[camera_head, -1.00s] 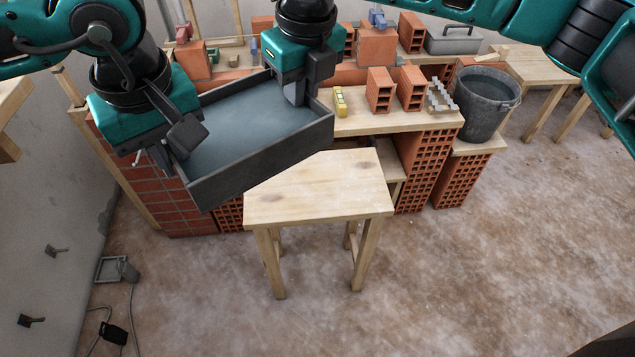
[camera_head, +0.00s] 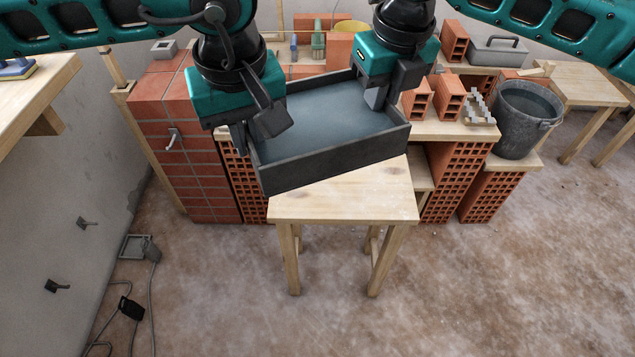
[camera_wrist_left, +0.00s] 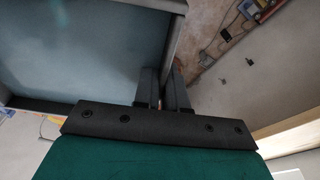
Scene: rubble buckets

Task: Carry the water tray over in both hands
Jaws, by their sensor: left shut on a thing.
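The water tray (camera_head: 335,160) is a dark grey rectangular box with blue-grey water in it. It hangs nearly level over the back part of a small wooden table (camera_head: 345,205); I cannot tell whether its underside touches. My left gripper (camera_head: 258,138) is shut on the tray's left wall, one finger inside and one outside. The left wrist view shows its fingers (camera_wrist_left: 162,100) on either side of that wall. My right gripper (camera_head: 376,98) is at the tray's right back wall and seems closed on it, with its outer finger hidden.
Behind stands a brick bench (camera_head: 185,150) with hollow bricks (camera_head: 449,96). A black bucket (camera_head: 525,118) of water stands right of it. Another wooden table (camera_head: 575,85) is at far right. A cable (camera_head: 125,310) lies on the floor at left; the floor in front is clear.

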